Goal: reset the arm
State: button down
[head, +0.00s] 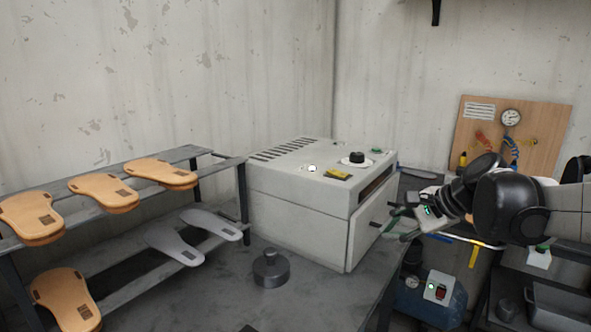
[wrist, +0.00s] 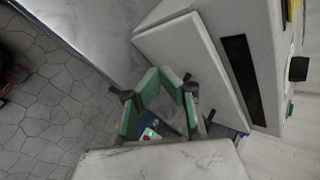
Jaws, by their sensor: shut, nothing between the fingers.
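My gripper (head: 388,222) is at the right in the head view, just in front of the pale grey box machine (head: 300,215) and near its front door (head: 372,222). In the wrist view my gripper (wrist: 164,76) has green-padded fingers that converge at their tips, with nothing held. The tips lie close to the door panel (wrist: 190,55) in that view; I cannot tell whether they touch it. My arm reaches in from the right edge of the head view.
A two-level rack (head: 115,172) with tan and grey sandal soles stands at left. A dark round weight (head: 270,270) sits on the grey bench (head: 215,295). A wooden board (head: 540,125) with a gauge is behind my arm. A blue tank (head: 408,295) stands below.

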jog(key=s+f+n+h, duration=0.2)
jog(key=s+n, duration=0.4)
jog(key=s, duration=0.5)
jog(key=s+a+f+n+t+h+p, duration=0.1)
jog(key=s+f+n+h, duration=0.2)
jog(key=s+n, duration=0.4)
jog(key=s+h, duration=0.1)
jog(key=s, duration=0.4)
jog(key=shift+a+f, duration=0.15)
jog(key=shift+f, duration=0.15)
